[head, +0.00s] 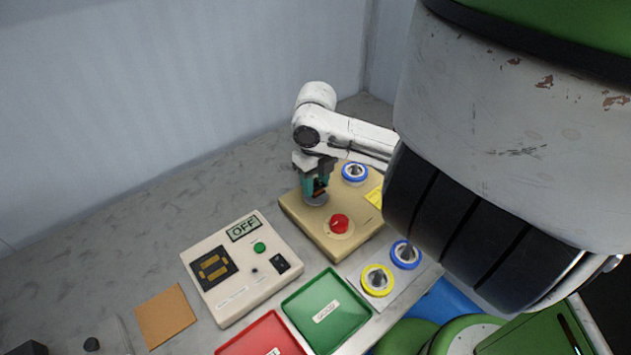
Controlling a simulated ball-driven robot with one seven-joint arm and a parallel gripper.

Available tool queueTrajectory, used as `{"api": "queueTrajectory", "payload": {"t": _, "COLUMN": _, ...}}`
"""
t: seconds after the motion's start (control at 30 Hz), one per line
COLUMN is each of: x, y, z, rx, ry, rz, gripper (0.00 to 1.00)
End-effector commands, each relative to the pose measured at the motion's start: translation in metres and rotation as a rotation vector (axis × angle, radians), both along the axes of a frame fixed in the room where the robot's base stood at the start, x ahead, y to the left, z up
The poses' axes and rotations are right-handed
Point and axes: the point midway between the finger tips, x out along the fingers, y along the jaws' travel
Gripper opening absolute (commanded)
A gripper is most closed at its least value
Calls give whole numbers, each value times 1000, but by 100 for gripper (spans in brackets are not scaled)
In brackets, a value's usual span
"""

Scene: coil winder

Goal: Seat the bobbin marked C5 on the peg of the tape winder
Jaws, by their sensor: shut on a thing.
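My gripper (316,189) points down over the left back part of a tan machine (303,222), which looks like the tape winder. Its teal fingers are shut on a small dark and orange thing (320,187), probably the bobbin; no C5 mark can be read. A grey disc (317,201) shows just below the fingertips. I cannot tell whether it is part of the held thing or of the machine. The peg is not clearly visible there. A blue-ringed round piece (355,173) with a grey centre sits at the machine's back corner, right of my gripper.
The tan machine has a red knob (340,223). A cream box (235,284) with an OFF display stands front left. Green (345,295) and red (262,338) trays lie in front. Yellow-ringed (377,280) and blue-ringed (405,254) pieces sit on a grey plate.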

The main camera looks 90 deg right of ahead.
Motion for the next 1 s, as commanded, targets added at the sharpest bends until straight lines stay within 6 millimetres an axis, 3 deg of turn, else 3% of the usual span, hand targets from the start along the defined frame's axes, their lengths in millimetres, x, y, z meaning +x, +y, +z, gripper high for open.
{"api": "queueTrajectory", "payload": {"t": 0.3, "x": 0, "y": 0, "z": -9, "rx": 0, "ry": 0, "rz": 1, "gripper": 10}}
{"api": "queueTrajectory", "payload": {"t": 0.33, "x": 0, "y": 0, "z": -9, "rx": 0, "ry": 0, "rz": 0, "gripper": 40}}
{"api": "queueTrajectory", "payload": {"t": 0.63, "x": 0, "y": 0, "z": -8, "rx": 0, "ry": 0, "rz": 0, "gripper": 69}}
{"api": "queueTrajectory", "payload": {"t": 1.0, "x": 0, "y": -1, "z": 1, "rx": -2, "ry": 0, "rz": 1, "gripper": 69}}
